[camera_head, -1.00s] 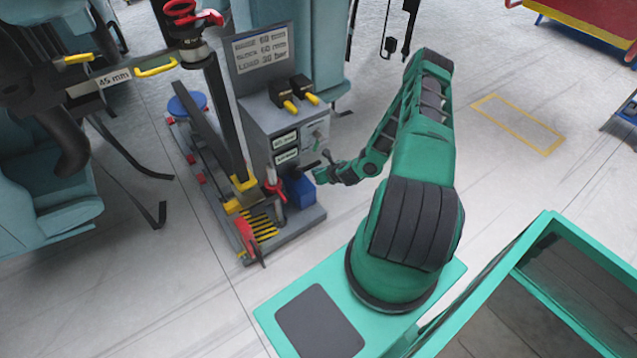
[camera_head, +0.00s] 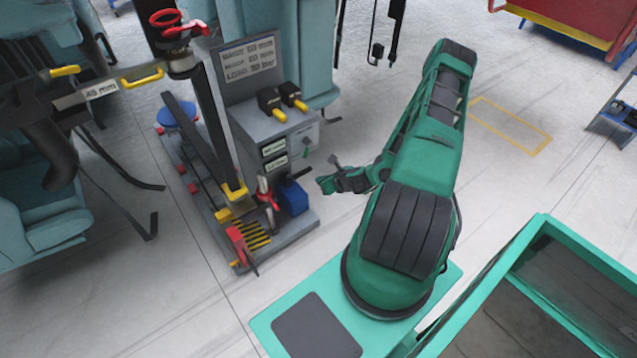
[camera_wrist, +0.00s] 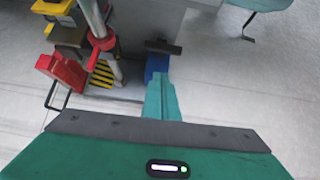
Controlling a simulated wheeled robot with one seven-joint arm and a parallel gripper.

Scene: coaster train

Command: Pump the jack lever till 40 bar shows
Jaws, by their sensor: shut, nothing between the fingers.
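The jack (camera_head: 222,215) is a grey base with a dark post, yellow fittings and a red collar. A dark crossbar, seemingly the jack lever (camera_head: 300,173), sits above a blue block (camera_head: 293,198). It also shows in the wrist view (camera_wrist: 163,47), just beyond my fingers. A grey sign panel (camera_head: 250,67) above the cabinet bears gauge, block and load lines; the load figure is too blurred to read surely. My gripper (camera_head: 322,184) is shut and empty, right of the blue block and apart from it. Its fingers (camera_wrist: 162,95) overlap the block only in the wrist picture.
A grey cabinet (camera_head: 275,135) with yellow-handled black switches stands behind the lever. A red lever (camera_head: 240,246) is at the base's front. Teal machinery (camera_head: 50,215) stands left. A teal-rimmed bin (camera_head: 520,245) is at lower right.

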